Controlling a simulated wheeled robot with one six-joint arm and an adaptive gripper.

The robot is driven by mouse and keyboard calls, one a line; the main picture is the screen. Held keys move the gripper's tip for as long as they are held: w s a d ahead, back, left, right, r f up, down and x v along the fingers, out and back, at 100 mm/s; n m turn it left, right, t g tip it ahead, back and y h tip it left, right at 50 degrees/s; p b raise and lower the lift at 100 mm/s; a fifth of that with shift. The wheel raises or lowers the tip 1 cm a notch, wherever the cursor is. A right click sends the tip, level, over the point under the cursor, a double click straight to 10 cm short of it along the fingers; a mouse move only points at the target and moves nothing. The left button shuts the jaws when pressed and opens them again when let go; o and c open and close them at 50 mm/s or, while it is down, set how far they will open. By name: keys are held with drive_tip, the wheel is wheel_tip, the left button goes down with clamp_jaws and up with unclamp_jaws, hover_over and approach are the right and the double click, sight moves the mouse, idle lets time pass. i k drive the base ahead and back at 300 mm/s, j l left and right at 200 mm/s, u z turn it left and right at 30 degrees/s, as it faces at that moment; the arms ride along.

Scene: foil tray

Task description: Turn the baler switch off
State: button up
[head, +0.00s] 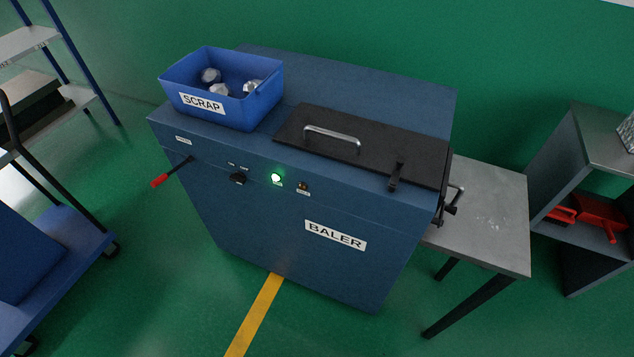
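The baler (270,220) is a blue cabinet in the middle of the head view, with a white BALER label on its front. Its black rotary switch (238,179) sits on the front panel below two small labels that are too small to read. The switch knob looks roughly sideways, but its exact setting is hard to tell. A green lamp (276,178) just right of the switch is lit. A small dark fitting (303,187) is right of the lamp. My gripper is not in view.
A blue SCRAP bin (264,110) with crumpled foil balls stands on the baler, left of the closed black lid (290,127). A red-tipped lever (160,180) sticks out at the front left. A grey table (490,215) adjoins on the right; a blue cart (75,240) stands left.

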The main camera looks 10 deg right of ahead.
sight(239, 177)
drive_tip(key=i+j, duration=0.15)
drive_tip(key=j, duration=0.2)
drive_tip(key=i+j, duration=0.15)
drive_tip(key=j, duration=0.25)
drive_tip(key=i+j, duration=0.15)
drive_tip(key=j, duration=0.2)
drive_tip(key=i+j, duration=0.15)
drive_tip(key=j, duration=0.2)
